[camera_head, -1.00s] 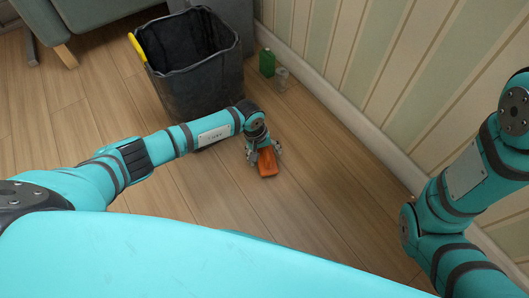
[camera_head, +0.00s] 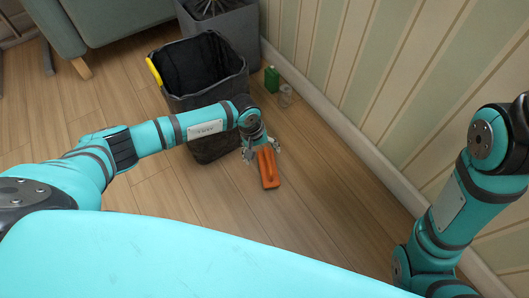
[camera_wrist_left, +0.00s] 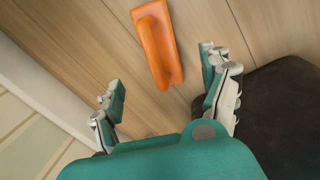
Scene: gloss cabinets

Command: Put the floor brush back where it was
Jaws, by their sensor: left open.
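The floor brush, an orange block with a raised handle, (camera_head: 268,168) lies on the wooden floor in front of the black bin. It also shows in the left wrist view (camera_wrist_left: 158,45), at the top, beyond the fingertips. The right gripper is outside the views; only my right arm shows.
A black bin (camera_head: 205,100) with a yellow handle stands behind my left arm. A grey container (camera_head: 232,25) is behind it. Floor right of the brush is clear.

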